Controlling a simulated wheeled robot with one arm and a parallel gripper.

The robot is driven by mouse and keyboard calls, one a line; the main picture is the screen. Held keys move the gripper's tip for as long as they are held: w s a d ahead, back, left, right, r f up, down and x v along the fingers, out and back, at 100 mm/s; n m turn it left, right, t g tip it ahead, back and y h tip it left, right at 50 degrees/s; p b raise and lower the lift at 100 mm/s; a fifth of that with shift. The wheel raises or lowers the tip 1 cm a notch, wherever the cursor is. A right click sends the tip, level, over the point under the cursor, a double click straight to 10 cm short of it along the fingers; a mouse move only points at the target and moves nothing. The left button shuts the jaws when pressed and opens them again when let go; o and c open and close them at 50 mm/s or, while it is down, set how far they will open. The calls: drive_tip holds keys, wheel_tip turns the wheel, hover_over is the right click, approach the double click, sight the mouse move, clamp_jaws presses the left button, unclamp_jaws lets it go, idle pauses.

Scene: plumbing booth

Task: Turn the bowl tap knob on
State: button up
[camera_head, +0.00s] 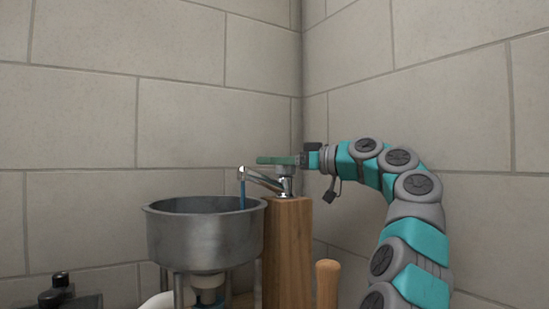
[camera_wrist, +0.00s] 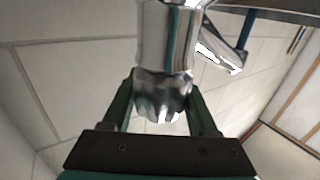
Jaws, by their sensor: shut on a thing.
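The chrome tap (camera_head: 286,186) stands on top of a wooden post, with its spout reaching left over the metal bowl (camera_head: 205,237). A thin blue vertical strip (camera_head: 242,192) shows below the spout's end and runs down into the bowl; it looks like water. My gripper (camera_head: 277,160) reaches in from the right, level, at the top of the tap. In the wrist view, the fluted chrome knob (camera_wrist: 160,97) sits between the two dark green fingers of my gripper (camera_wrist: 161,92), which are shut on its sides. The knob is mostly hidden by the fingers in the head view.
The wooden post (camera_head: 288,250) stands close right of the bowl. A rounded wooden handle (camera_head: 327,283) rises right of the post. Dark objects (camera_head: 58,290) are at the lower left. Tiled walls meet in a corner behind the tap. Space above the bowl is free.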

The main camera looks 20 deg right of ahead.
drive_tip(key=shift+r, duration=0.1)
drive_tip(key=o, duration=1.4)
drive_tip(key=s+a+r+b, duration=0.1)
drive_tip(key=s, duration=0.4)
drive_tip(key=s+a+r+b, duration=0.1)
drive_tip(key=s+r, duration=0.1)
drive_tip(key=s, duration=0.3)
drive_tip(key=s+r+b, duration=0.1)
drive_tip(key=s+b, duration=0.1)
drive_tip(key=s, duration=0.3)
drive_tip(key=shift+s+a+r, duration=0.35)
drive_tip(key=shift+a+r, duration=0.05)
